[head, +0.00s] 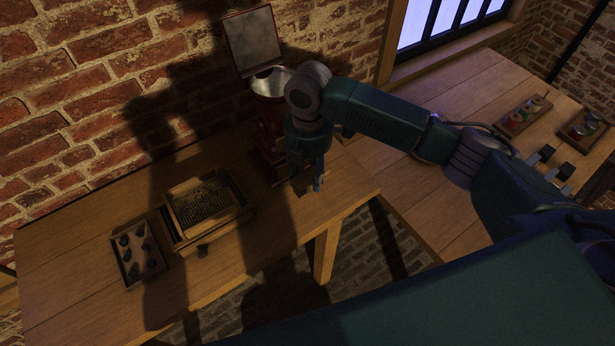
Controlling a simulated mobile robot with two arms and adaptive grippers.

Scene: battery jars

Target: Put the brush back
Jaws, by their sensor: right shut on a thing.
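My right gripper (307,183) points down over the right end of the wooden table, close to its front right corner. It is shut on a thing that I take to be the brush. The fingers and the dark shadow hide most of it, so its shape and tilt cannot be made out. A small brown patch (299,186) shows at the fingertips; I cannot tell whether it is part of the brush or lies on the table. My left gripper is not in view.
A wooden box (207,207) and a tray of dark lumps (137,252) are at left. A bench (455,95) stands right.

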